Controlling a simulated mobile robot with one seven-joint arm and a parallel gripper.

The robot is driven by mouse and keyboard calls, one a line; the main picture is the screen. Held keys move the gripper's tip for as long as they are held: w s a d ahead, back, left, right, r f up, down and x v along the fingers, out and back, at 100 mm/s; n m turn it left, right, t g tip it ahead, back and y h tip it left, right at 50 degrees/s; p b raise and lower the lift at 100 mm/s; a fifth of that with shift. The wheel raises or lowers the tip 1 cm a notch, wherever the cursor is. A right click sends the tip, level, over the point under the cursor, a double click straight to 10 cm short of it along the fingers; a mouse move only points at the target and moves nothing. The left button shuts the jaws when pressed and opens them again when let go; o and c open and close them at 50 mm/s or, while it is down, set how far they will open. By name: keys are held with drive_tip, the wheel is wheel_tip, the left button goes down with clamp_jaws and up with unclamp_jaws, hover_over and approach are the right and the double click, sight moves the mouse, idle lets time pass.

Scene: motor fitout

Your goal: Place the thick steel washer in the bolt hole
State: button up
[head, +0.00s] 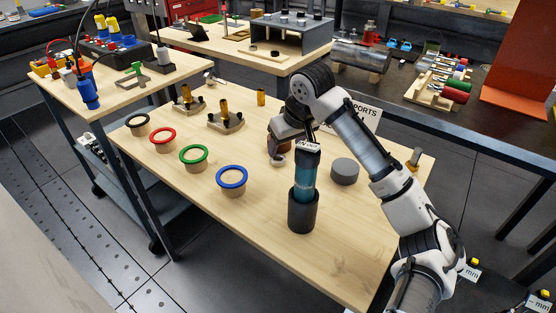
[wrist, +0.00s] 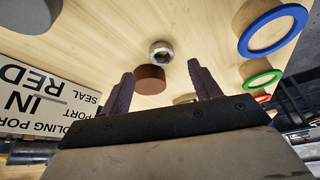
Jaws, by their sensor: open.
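A small round metal piece with a dark centre, which looks like the thick steel washer (wrist: 161,50), rests on the wooden table beside a brown round block (wrist: 150,78). In the head view the metal piece (head: 278,160) shows just below my gripper's end, behind the teal cylinder. My gripper (wrist: 160,69) is open and empty, its two fingers apart on either side of the brown block in the wrist view. My arm hides part of this area in the head view. Two flanged castings with brass posts (head: 226,118) stand farther back. I cannot tell which opening is the bolt hole.
A teal cylinder in a black cup (head: 303,212) stands close in front of my gripper. A grey disc (head: 345,171) is to its right. A row of ringed stands, ending with the blue ring (head: 231,177), lies left. The table's front is clear.

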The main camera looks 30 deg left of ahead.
sight(277, 161)
drive_tip(key=shift+a+p+x, duration=0.15)
drive_tip(key=shift+p+x, duration=0.1)
drive_tip(key=shift+x, duration=1.5)
drive_tip(key=shift+a+p+x, duration=0.15)
drive_tip(key=shift+p+x, duration=0.05)
drive_tip(key=shift+x, duration=1.55)
drive_tip(key=shift+w+r, duration=0.1)
drive_tip(key=shift+r, duration=0.1)
drive_tip(key=c, duration=1.2)
